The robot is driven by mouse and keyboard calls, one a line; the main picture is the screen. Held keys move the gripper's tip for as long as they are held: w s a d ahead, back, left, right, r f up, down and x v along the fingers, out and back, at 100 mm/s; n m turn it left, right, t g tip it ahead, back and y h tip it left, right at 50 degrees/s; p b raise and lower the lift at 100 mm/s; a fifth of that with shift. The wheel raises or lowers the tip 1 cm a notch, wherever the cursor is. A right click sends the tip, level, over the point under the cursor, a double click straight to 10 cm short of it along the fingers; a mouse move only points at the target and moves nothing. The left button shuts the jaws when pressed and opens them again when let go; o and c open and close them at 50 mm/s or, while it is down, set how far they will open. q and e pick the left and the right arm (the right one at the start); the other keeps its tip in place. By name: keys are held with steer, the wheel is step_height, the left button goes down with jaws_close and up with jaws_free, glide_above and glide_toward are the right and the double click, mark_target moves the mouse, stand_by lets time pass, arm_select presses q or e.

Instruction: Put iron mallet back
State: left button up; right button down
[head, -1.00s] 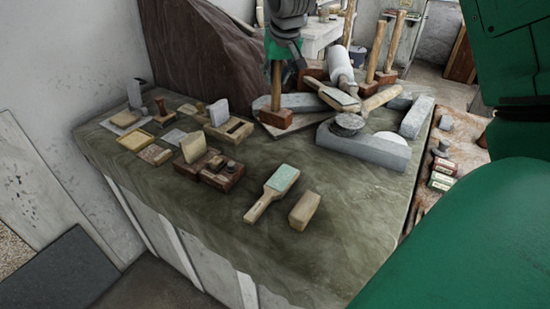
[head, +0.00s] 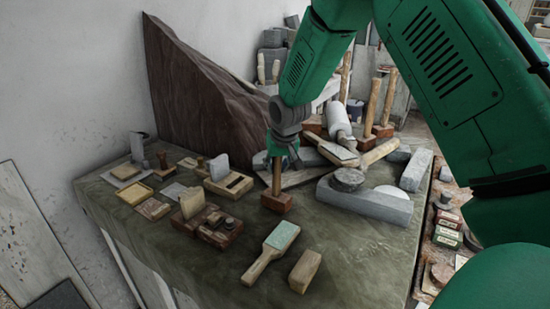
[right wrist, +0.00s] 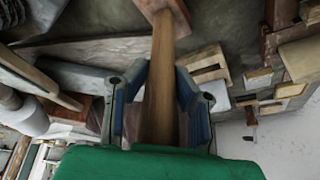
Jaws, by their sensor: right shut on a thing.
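My right gripper (head: 281,155) points down over the left-middle of the stone-topped table (head: 330,240). It is shut on the wooden handle of the iron mallet (head: 277,201), whose rust-brown block head hangs lowest. The mallet is upright, its head at or just above the tabletop; I cannot tell if it touches. In the right wrist view the handle (right wrist: 163,75) runs between both fingers (right wrist: 160,110), with the head beyond them. My left gripper is not in view.
A wooden float (head: 270,250) and a tan block (head: 305,271) lie in front. Small tools and boxed blocks (head: 215,226) stand left. Grey stone pieces (head: 365,202) and upright mallets (head: 387,98) crowd the back right.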

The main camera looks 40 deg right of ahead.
steer(key=shift+w+d+f, duration=0.1)
steer(key=shift+d+f, duration=0.05)
steer(key=shift+f, duration=0.3)
steer(key=c, duration=1.3)
jaws_free()
steer(key=shift+a, duration=0.25)
steer(key=shift+c, duration=0.2)
steer(key=shift+a, duration=0.1)
steer(key=v, duration=1.2)
steer(key=shift+d, duration=0.25)
steer(key=shift+a, duration=0.1)
